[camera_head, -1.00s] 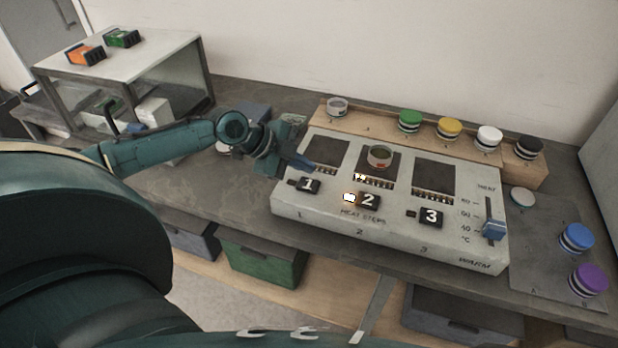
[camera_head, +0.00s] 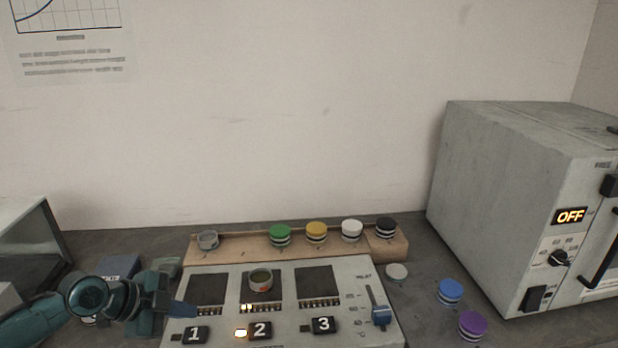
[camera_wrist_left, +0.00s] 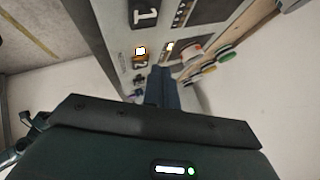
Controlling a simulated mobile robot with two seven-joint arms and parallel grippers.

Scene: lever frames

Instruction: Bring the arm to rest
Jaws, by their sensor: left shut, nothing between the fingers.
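My left gripper (camera_head: 188,310) comes in from the left and is shut and empty. It is over the left edge of the grey heating panel (camera_head: 350,338), close to the button marked 1 (camera_head: 195,335). In the left wrist view the shut fingers (camera_wrist_left: 163,78) point toward the panel (camera_wrist_left: 112,35). An open jar with a red mark (camera_head: 261,283) stands on the middle plate. The lamp (camera_head: 241,333) beside button 2 (camera_head: 260,330) glows orange. My right gripper is not seen.
A blue-lidded jar (camera_head: 451,291) and a purple-lidded one (camera_head: 472,325) stand at right. A grey oven (camera_head: 500,170) reading OFF stands far right.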

